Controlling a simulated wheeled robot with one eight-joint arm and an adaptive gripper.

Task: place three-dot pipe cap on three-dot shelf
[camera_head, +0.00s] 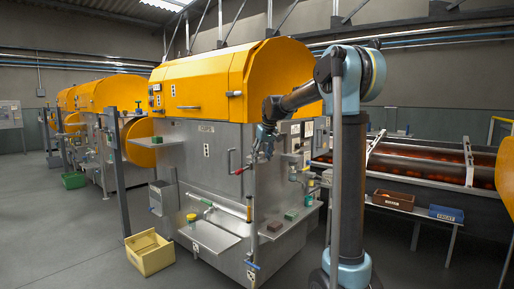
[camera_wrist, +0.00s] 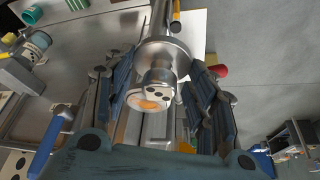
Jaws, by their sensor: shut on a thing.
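My gripper (camera_head: 261,152) is in front of the steel face of the orange-topped machine. In the wrist view its fingers (camera_wrist: 162,82) are closed around a metal pipe cap (camera_wrist: 157,92) with dark dots on a pale band and an orange patch on its end. A flanged metal pipe (camera_wrist: 166,54) lies in line with the cap; I cannot tell whether they are joined. In the head view the cap is too small to make out. Shelves project from the machine: a lower left one (camera_head: 215,237) and a right one (camera_head: 291,222). Their dot marks are too small to count.
A yellow-topped jar (camera_head: 192,221) stands on the lower left shelf. Brown (camera_head: 275,226) and green (camera_head: 291,215) blocks sit on the right one. A red handle (camera_head: 240,171) juts near my gripper. A yellow crate (camera_head: 150,253) is on the floor; floor to its left is clear.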

